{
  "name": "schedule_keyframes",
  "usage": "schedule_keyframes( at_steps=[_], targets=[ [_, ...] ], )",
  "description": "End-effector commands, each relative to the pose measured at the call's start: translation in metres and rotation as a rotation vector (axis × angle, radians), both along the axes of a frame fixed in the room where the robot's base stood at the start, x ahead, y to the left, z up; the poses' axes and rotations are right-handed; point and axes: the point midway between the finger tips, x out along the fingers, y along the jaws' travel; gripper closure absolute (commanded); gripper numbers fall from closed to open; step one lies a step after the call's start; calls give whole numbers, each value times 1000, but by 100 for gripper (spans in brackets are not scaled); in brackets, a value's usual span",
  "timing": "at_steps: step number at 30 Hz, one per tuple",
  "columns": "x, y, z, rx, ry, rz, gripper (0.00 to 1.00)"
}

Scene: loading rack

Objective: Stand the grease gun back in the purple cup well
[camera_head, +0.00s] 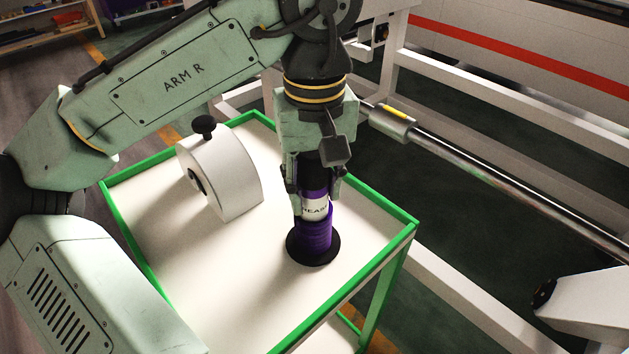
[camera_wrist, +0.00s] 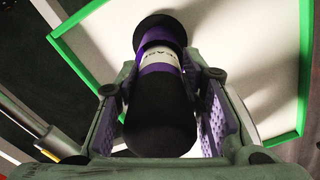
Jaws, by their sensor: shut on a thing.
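The grease gun (camera_head: 316,207) is a dark cylinder with a purple band and a white label with black lettering. My gripper (camera_head: 318,185) is shut on its upper part and holds it upright. The purple cup well (camera_head: 316,238), on a round black base, stands on the white table top directly below. The gun's lower end meets the cup's rim and is hidden, so I cannot tell how deep it sits. In the wrist view the gun's black end (camera_wrist: 160,115) is between both finger pads, and its label faces up the picture near the cup.
The white table top (camera_head: 200,270) has a raised green rim (camera_head: 120,215). A white rounded housing with a black knob (camera_head: 222,180) stands left of my gripper. A metal rod (camera_head: 500,180) and white rack frame run along the right. The table's front left is clear.

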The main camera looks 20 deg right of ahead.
Motion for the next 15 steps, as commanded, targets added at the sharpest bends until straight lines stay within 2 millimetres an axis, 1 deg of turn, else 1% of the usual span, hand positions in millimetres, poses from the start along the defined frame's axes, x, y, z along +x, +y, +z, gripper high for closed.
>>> schedule_keyframes(
  at_steps=[14,15],
  targets=[
    [0,0,-4,-1,0,0,91],
    [0,0,-4,-1,0,0,63]
  ],
)
